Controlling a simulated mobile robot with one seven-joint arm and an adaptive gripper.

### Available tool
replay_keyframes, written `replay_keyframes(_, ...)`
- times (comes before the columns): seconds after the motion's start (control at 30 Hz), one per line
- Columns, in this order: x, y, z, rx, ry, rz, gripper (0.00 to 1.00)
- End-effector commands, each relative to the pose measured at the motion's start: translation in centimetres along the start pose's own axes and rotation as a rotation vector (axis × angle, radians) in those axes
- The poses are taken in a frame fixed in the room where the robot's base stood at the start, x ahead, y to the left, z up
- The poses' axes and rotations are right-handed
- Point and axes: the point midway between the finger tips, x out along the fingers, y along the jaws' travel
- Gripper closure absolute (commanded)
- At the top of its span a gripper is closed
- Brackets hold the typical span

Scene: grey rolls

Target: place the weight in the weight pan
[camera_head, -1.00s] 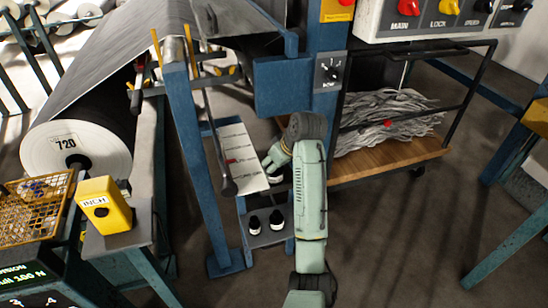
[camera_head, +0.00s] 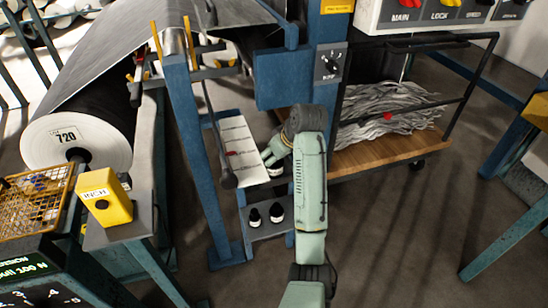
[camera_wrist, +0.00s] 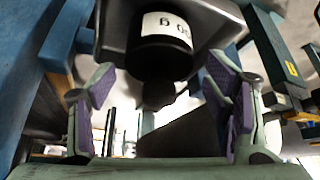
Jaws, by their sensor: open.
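A black weight with a white label reading "00 g" (camera_wrist: 163,48) shows upside down in the wrist view, against a grey surface (camera_wrist: 115,35). Its knob points at my gripper (camera_wrist: 162,90). The purple-padded fingers are open, one on each side of the knob, with gaps visible and no grip on it. In the head view my gripper (camera_head: 268,158) is beside the pale marked plate, and a small black-and-white weight (camera_head: 275,171) shows just below the fingers. I cannot tell for sure which surface is the weight pan.
Two more black weights (camera_head: 265,215) stand on a grey lower shelf (camera_head: 270,233). A pale plate with a red mark (camera_head: 238,145) and a dark hanging rod (camera_head: 226,170) are left of my gripper. A blue post (camera_head: 190,150) stands further left, a wooden-decked cart (camera_head: 395,153) at right.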

Motion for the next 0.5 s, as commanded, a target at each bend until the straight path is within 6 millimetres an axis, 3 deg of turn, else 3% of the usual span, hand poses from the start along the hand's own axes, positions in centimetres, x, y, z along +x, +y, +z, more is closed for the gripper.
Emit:
replay_keyframes(0.17,-2.5,0.1,0.0,0.000,0.004,0.005,0.30)
replay_keyframes(0.3,-6.5,0.3,-0.2,0.003,0.002,0.008,0.30)
replay_keyframes(0.5,-9.7,0.2,0.0,0.002,-0.001,0.006,0.30)
